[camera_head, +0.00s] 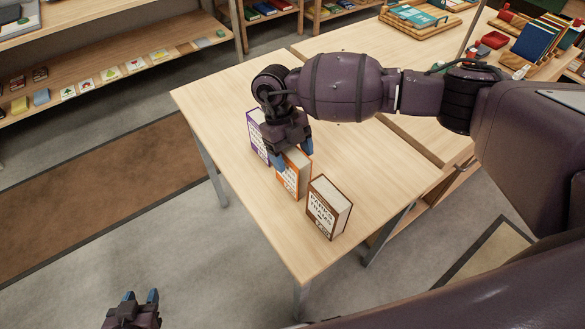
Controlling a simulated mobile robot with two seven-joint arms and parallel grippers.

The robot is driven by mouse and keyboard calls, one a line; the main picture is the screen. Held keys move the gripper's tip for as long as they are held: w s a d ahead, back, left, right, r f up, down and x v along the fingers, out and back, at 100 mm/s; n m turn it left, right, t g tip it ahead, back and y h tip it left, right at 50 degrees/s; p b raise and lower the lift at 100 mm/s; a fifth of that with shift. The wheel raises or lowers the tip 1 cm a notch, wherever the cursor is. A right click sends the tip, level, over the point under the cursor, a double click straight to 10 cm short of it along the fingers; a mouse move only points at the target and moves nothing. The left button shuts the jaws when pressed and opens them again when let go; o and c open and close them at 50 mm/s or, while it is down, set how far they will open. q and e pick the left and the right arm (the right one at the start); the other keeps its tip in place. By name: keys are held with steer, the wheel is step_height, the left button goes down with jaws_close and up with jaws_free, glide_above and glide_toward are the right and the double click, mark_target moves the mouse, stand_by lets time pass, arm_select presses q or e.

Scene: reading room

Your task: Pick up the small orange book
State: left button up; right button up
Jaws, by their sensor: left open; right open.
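The small orange book (288,177) stands upright on the wooden table (222,103), in the middle of a row of three books. My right gripper (292,155) is at the top of the orange book, fingers pointing down, one blue fingertip on each side of it. It is open; whether the fingers touch the book I cannot tell. The gripper hides part of the book's top. My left gripper (140,297) is low at the bottom left, away from the table, open and empty.
A purple book (256,137) stands close behind the orange one, partly hidden by my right gripper. A brown-and-white book (328,208) stands in front, near the table's edge. The table's left part is clear. Shelves with cards (111,73) stand at the back left.

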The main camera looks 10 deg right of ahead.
steer(key=shift+f, duration=0.2)
stand_by(0.6)
jaws_close()
stand_by(0.4)
